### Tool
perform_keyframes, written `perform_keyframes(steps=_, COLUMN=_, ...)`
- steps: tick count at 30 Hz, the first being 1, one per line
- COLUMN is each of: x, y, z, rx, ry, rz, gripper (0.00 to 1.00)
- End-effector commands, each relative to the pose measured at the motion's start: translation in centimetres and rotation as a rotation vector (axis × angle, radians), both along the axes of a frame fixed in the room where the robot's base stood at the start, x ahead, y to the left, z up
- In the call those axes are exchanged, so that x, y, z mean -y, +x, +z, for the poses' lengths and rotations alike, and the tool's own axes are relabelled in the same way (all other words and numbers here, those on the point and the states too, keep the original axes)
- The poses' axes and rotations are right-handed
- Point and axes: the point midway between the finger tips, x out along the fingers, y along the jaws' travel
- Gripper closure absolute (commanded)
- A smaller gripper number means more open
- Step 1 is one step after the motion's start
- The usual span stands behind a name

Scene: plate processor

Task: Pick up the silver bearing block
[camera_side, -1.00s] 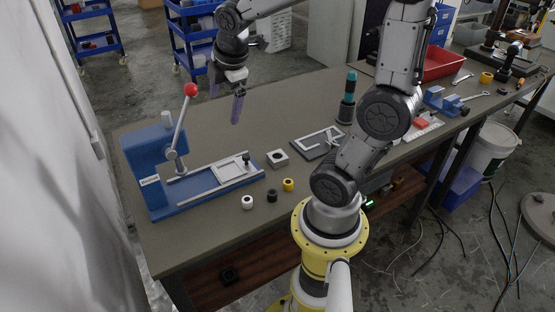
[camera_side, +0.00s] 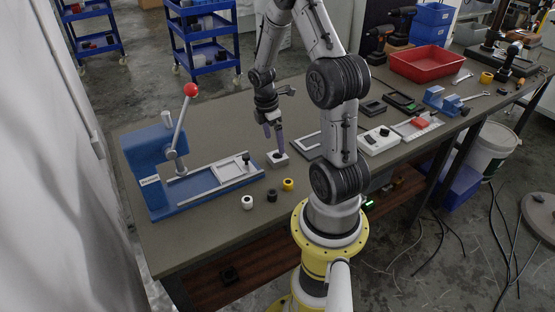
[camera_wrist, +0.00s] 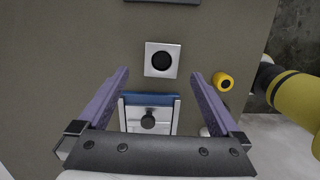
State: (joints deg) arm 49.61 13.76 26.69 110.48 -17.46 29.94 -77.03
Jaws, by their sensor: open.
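The silver bearing block (camera_side: 277,160) is a small square block with a dark round hole in its top. It sits on the table to the right of the blue plate processor (camera_side: 165,165). My gripper (camera_side: 273,133) is above the block, with its purple fingers pointing down. In the wrist view the block (camera_wrist: 162,60) lies ahead of and between the two fingertips of my gripper (camera_wrist: 158,75), which are spread wide with nothing between them. In the side view the fingers partly overlap the block's far edge, and I cannot tell the exact height gap.
White (camera_side: 247,202), black (camera_side: 272,195) and yellow (camera_side: 288,184) rings stand in front of the block. The processor's red-knobbed lever (camera_side: 191,90) stands up at left. The table's back left is clear.

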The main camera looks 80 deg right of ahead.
Motion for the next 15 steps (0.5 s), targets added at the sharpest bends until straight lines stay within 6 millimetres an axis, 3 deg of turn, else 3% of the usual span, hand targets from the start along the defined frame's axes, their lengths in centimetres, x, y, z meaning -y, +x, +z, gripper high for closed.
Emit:
perform_keyframes(steps=8, x=0.1, y=-0.3, z=-2.1, rx=0.0, ry=0.001, rz=0.0, gripper=0.0)
perform_keyframes(steps=15, x=0.3, y=-0.9, z=-5.4, rx=-0.002, ry=0.002, rz=0.0, gripper=0.0)
